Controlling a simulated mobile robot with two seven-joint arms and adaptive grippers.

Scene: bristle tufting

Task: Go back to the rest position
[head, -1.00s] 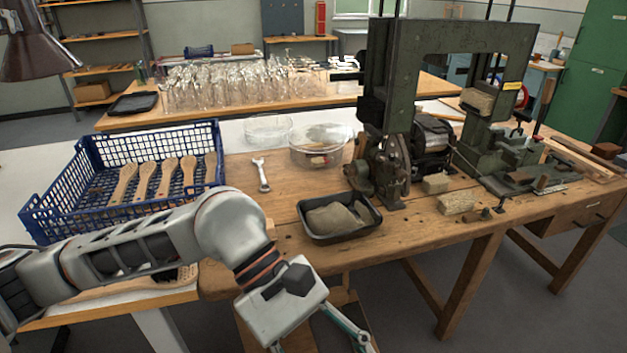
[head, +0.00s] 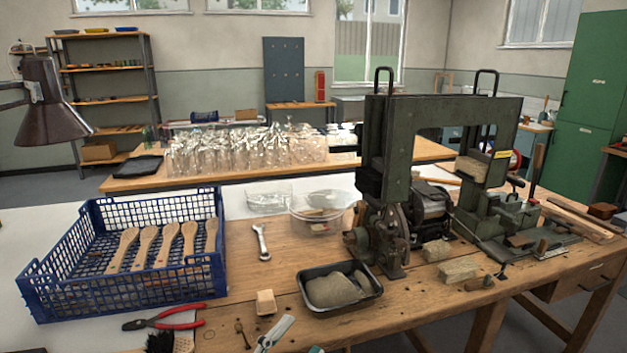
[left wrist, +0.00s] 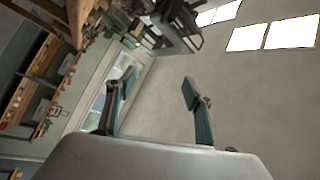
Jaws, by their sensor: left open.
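Only the fingertips of my left gripper (head: 294,342) show in the head view, at the bottom edge in front of the workbench. In the left wrist view, its two fingers (left wrist: 158,84) stand wide apart with nothing between them, against wall and windows. The rest of the left arm is out of the head view. My right gripper is in neither view.
A blue crate (head: 45,293) with several wooden brush handles stands at the left. Red pliers (head: 178,312), a wooden block (head: 266,302), a wrench (head: 261,241) and a black tray (head: 342,310) lie on the bench. A green machine (head: 384,150) stands at the right.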

